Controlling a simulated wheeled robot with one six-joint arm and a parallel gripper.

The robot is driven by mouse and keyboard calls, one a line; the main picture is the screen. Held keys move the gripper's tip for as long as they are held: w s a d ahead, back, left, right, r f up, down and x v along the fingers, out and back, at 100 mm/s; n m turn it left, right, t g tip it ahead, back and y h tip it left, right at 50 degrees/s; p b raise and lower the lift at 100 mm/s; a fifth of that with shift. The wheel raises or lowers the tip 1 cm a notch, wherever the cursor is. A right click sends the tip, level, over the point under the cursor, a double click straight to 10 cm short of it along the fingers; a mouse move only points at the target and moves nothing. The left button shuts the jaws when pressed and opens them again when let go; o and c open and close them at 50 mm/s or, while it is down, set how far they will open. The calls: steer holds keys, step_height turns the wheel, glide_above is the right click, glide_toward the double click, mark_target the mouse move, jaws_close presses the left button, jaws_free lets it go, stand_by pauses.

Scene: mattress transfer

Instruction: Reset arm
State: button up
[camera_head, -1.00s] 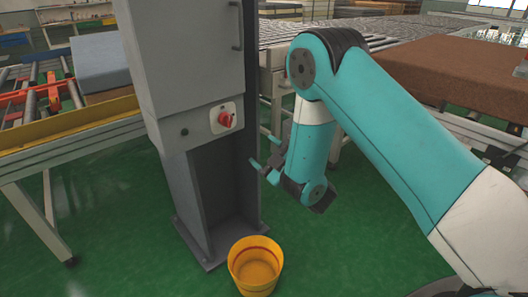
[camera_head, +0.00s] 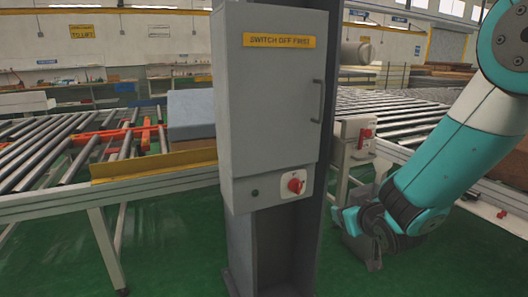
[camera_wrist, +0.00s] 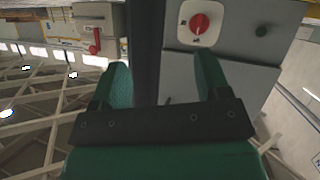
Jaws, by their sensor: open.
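My teal arm (camera_head: 465,135) is folded at the right of the head view, with its wrist low beside the grey cabinet (camera_head: 268,110). In the wrist view my gripper (camera_wrist: 160,82) is open, its two green fingers apart with nothing between them. In the head view the gripper's fingers are hard to make out near the cabinet's post. The cabinet has a "SWITCH OFF FIRST" label (camera_head: 279,41), a handle and a red rotary switch (camera_head: 295,185). This switch also shows past the fingers in the wrist view (camera_wrist: 199,23).
A roller conveyor (camera_head: 60,150) with a yellow edge runs at the left, a blue-grey block (camera_head: 190,110) on it. Another conveyor (camera_head: 400,120) lies behind my arm. A second box with a red switch (camera_head: 364,138) stands right of the post. Green floor shows below.

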steer(key=s+a+r+n+g+y, duration=0.1)
steer(key=s+a+r+g, duration=0.1)
steer(key=s, duration=0.8)
steer(key=s+a+r+n+g+y+p, duration=0.1)
steer(key=s+a+r+g, duration=0.1)
steer(key=s+r+g, duration=0.2)
steer(key=s+a+r+n+g+y, duration=0.1)
steer(key=s+r+g, duration=0.3)
steer(key=s, duration=1.3)
steer(key=a+g, duration=0.1)
steer(key=g, duration=0.2)
steer(key=shift+s+a, duration=0.15)
steer(key=shift+s, duration=0.1)
